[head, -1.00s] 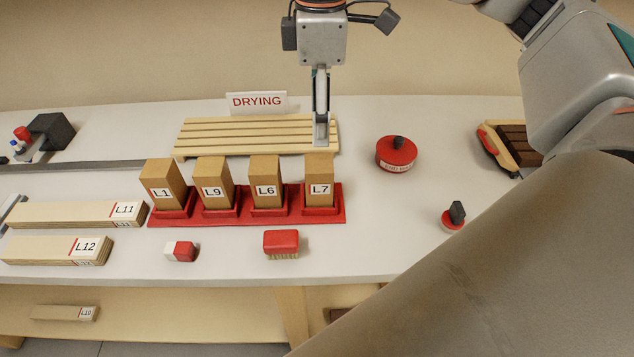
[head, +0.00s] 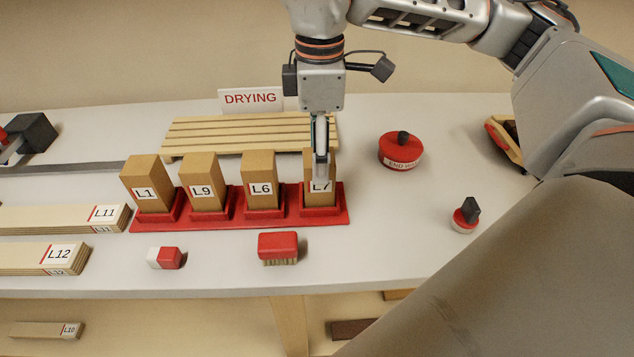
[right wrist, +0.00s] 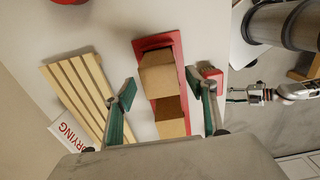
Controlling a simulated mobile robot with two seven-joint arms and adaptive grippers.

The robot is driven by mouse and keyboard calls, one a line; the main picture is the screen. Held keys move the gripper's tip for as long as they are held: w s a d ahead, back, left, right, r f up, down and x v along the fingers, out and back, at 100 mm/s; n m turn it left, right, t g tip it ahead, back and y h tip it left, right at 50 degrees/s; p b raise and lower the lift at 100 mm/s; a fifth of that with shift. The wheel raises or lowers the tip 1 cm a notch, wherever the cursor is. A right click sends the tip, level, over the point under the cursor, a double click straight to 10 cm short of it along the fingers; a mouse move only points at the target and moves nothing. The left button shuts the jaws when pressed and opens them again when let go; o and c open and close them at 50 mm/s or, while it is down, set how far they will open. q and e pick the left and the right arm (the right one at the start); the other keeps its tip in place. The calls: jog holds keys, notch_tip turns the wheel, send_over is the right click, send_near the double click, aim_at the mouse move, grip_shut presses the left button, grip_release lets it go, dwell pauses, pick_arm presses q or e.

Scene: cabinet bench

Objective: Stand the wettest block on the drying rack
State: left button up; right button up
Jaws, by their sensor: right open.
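Four blocks labelled L1 (head: 149,187), L9 (head: 204,187), L6 (head: 261,185) and L7 (head: 317,193) stand upright in a red holder (head: 250,222). My right gripper (head: 321,166) is open at L7, and a finger hides part of its label. In the right wrist view, the open fingers (right wrist: 160,85) are on either side of a block, with clear gaps. The slatted drying rack (head: 235,130) lies empty behind the holder, by the DRYING sign (head: 250,98). A gripper-like part that may be my left gripper (right wrist: 238,93) shows small at the right wrist view's right. Nothing visible marks any block's wetness.
A red tin (head: 401,155) and a small dark-handled stamp-like item (head: 466,215) stand right of the holder. A red brush (head: 278,247) and a red-and-white eraser (head: 164,258) lie in front. Board stacks L11 (head: 55,217) and L12 (head: 35,258) lie left.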

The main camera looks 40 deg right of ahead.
jog(key=c, duration=1.2)
jog(key=shift+o, duration=0.2)
jog(key=shift+r+p, duration=0.75)
jog(key=shift+r, duration=0.45)
notch_tip(320, 180, up, 2)
jog(key=shift+r+p, duration=0.15)
jog(key=shift+p, duration=0.55)
notch_tip(320, 180, up, 6)
jog(key=p, duration=0.3)
jog(key=shift+f, duration=0.25)
